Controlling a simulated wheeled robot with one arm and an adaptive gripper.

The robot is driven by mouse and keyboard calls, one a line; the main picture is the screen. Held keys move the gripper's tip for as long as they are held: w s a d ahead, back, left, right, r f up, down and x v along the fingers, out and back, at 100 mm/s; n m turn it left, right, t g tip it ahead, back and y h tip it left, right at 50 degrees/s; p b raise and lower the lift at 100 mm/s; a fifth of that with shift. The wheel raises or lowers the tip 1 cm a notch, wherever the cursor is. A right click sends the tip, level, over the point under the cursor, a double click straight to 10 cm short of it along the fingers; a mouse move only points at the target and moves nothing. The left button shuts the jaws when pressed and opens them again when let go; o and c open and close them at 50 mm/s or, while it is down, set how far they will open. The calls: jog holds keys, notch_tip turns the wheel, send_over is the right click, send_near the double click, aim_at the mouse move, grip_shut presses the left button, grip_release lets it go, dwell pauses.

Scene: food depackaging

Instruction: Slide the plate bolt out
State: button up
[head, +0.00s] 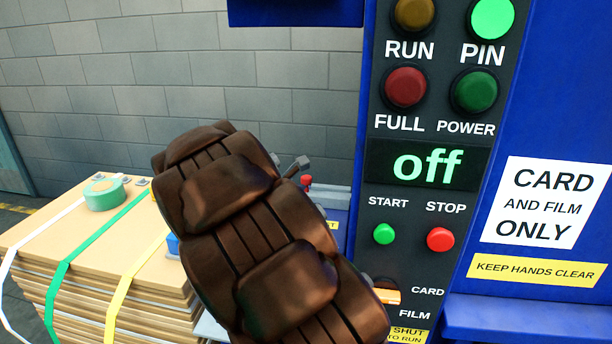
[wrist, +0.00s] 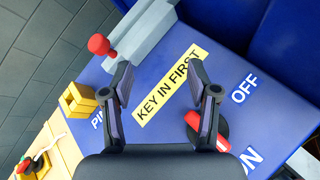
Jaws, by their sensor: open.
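What looks like the plate bolt is a red round knob (wrist: 99,45) on a grey block (wrist: 148,32), at the upper left of the wrist view. A small red knob (head: 306,181) also shows beside my arm in the head view. My gripper (wrist: 161,78) is open and empty, its two fingers apart over the blue panel and the yellow "KEY IN FIRST" label (wrist: 173,84). The red knob is ahead and left of the left finger, apart from it. My arm hides most of the gripper in the head view.
A red switch (wrist: 222,140) by "OFF" and "ON" sits close to the right finger. A yellow socket (wrist: 77,100) stands left, near partly hidden lettering. In the head view, a strapped cardboard stack (head: 60,235) is left and the control panel (head: 425,190), reading "off", is right.

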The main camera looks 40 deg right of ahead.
aim_at(305, 178)
jog(key=w+d+n+t+h, duration=0.2)
jog(key=w+d+n, duration=0.3)
jog(key=w, duration=0.4)
jog(key=shift+n, duration=0.6)
jog(key=shift+p+x, duration=1.25)
jog(key=shift+x, duration=2.2)
jog(key=shift+w+a+f, duration=0.1)
jog(key=shift+w+f, duration=0.1)
grip_shut()
